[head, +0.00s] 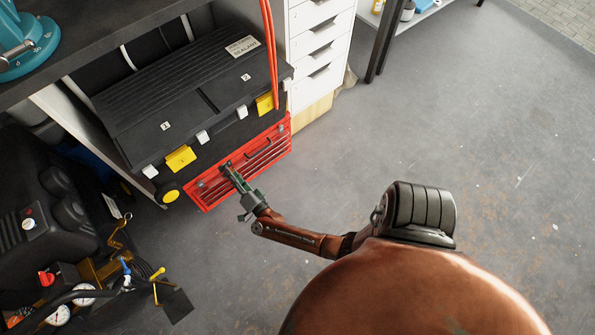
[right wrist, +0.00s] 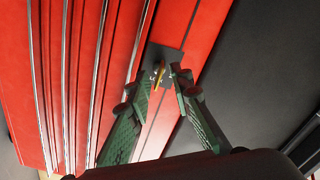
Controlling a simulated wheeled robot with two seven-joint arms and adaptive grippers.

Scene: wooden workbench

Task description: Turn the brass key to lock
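A small brass key (right wrist: 159,77) sits in a dark lock plate (right wrist: 167,57) on the front of a red tool chest (head: 279,142). The chest stands low under the workbench, and its red front fills much of the right wrist view (right wrist: 107,60). My right gripper (head: 227,169) reaches the chest front in the head view. In the right wrist view, its two green fingers (right wrist: 160,84) are apart, one on each side of the key. I see no clear contact with it. The key is hidden or too small to make out in the head view. My left gripper is out of view.
A black toolbox (head: 190,95) with yellow and white latches rests above the red chest. White drawers (head: 322,48) stand to the right. A dark machine with gauges (head: 45,235) is at the left. The grey floor (head: 480,130) to the right is clear.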

